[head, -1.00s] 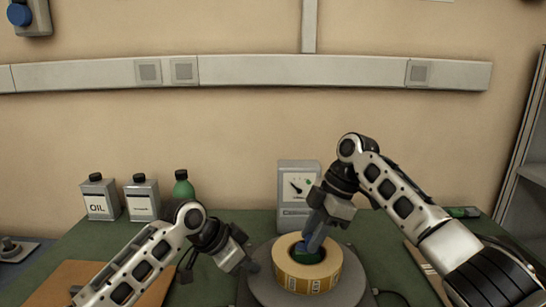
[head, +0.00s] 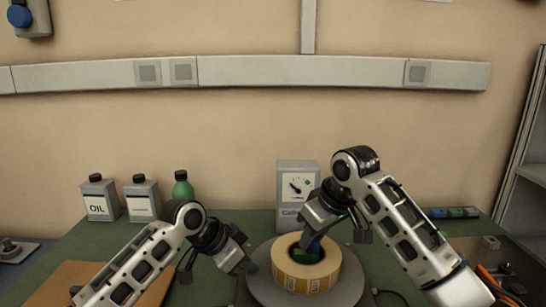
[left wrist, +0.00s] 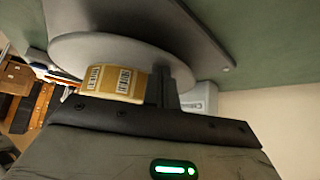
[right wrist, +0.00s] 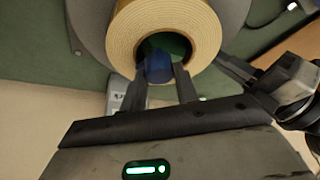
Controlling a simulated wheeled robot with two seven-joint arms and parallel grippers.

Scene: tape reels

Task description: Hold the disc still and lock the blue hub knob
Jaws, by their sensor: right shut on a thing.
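A grey disc (head: 262,286) lies flat on the bench and carries a tan tape reel (head: 318,281) with printed labels. Inside the reel's hole are a green hub part and a blue knob (right wrist: 158,68). My right gripper (head: 308,240) reaches down into the hole from above. Its two fingers are shut on the blue knob, one on each side, in the right wrist view. My left gripper (head: 252,267) is at the disc's left rim, its fingers together; they also show in the left wrist view (left wrist: 163,80). Contact with the rim looks likely, but I cannot be sure.
A grey meter box (head: 297,184) stands behind the disc. Two oil cans (head: 100,199) and a green bottle (head: 183,188) stand at the back left. A brown board (head: 85,275) lies at the front left. Small coloured items lie at the back right.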

